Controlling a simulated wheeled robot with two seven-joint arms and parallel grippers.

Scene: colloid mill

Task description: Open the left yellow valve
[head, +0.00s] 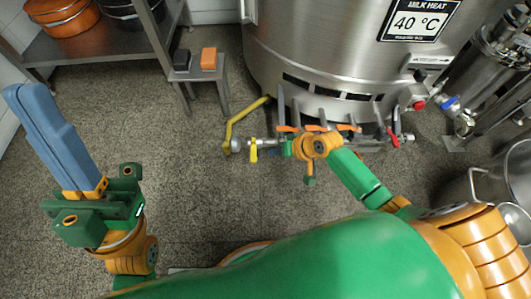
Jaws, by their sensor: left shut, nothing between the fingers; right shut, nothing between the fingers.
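The left yellow valve (253,150) is a small yellow lever on a metal pipe at the tank's lower left. Its lever hangs down, across the pipe. My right gripper (289,148) is just right of this lever, at the pipes under the tank. Its fingers are largely hidden, and I cannot tell whether it touches anything. It is shut and empty. My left gripper (22,92) is shut and empty at the far left, over open floor. Its long blue-grey fingers point up and left, well away from the valve.
The steel milk tank (330,50) stands behind the pipes. A yellow pipe (240,118) runs left of it. A red lever (393,137) is to the right. A small stand (213,73) holds black and orange blocks. The floor between my arms is clear.

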